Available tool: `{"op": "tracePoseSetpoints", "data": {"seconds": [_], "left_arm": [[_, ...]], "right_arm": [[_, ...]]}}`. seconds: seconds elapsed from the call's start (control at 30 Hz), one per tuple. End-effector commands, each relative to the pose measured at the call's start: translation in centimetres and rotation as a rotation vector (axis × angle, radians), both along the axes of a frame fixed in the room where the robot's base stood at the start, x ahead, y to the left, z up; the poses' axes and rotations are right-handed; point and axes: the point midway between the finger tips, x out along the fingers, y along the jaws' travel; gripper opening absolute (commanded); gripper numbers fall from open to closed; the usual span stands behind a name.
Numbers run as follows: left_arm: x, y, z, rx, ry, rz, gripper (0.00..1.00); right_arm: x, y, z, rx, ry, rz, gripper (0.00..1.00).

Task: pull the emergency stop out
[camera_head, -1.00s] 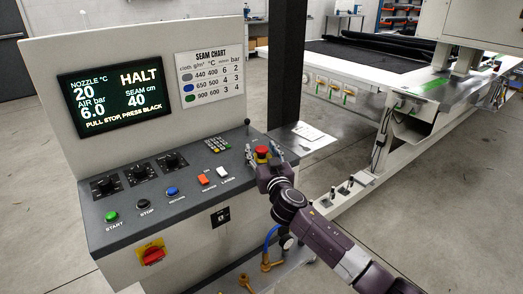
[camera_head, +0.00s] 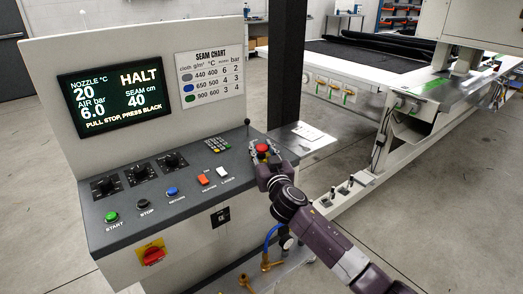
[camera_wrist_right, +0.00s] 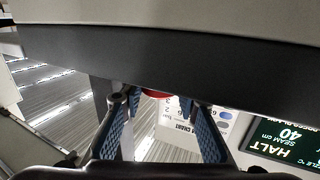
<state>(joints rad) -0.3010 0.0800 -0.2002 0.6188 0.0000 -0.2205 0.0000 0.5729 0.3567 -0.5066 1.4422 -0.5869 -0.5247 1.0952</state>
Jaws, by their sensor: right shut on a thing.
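The emergency stop (camera_head: 262,149) is a red mushroom button at the right end of the sloped console top. In the right wrist view a strip of its red head (camera_wrist_right: 156,93) shows between the fingers. My right gripper (camera_head: 263,158) is shut on it, with a finger on either side of the head; its fingers also show in the right wrist view (camera_wrist_right: 155,102). The display (camera_head: 107,94) reads HALT and "PULL STOP, PRESS BLACK". The black STOP button (camera_head: 145,204) is near the console's front left. My left gripper is not in view.
The console top (camera_head: 185,185) carries knobs, a green START button (camera_head: 112,216), a blue button (camera_head: 172,191), and red and white rockers. A thin black lever (camera_head: 248,126) stands just behind the emergency stop. A dark post (camera_head: 287,70) rises behind the console.

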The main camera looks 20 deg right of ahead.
Motion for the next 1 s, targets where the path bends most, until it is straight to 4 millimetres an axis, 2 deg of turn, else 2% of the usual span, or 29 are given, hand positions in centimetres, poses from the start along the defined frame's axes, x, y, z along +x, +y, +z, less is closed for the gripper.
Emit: {"op": "tracePoseSetpoints", "data": {"seconds": [0.33,0.37,0.5,0.83,1.0], "left_arm": [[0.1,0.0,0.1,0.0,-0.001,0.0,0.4],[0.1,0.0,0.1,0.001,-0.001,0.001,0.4],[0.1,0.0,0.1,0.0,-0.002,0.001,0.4],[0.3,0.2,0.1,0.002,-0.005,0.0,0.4],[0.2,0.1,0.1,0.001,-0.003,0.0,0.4]], "right_arm": [[0.0,-0.1,0.7,-0.001,-0.008,0.0,0.0],[0.0,-0.1,0.7,-0.001,-0.008,0.0,0.32],[0.0,-0.1,0.6,-0.001,-0.006,0.0,0.48],[-0.2,0.0,0.4,-0.001,-0.003,0.0,0.48],[-1.5,0.0,0.3,0.001,-0.003,0.0,0.48]]}}
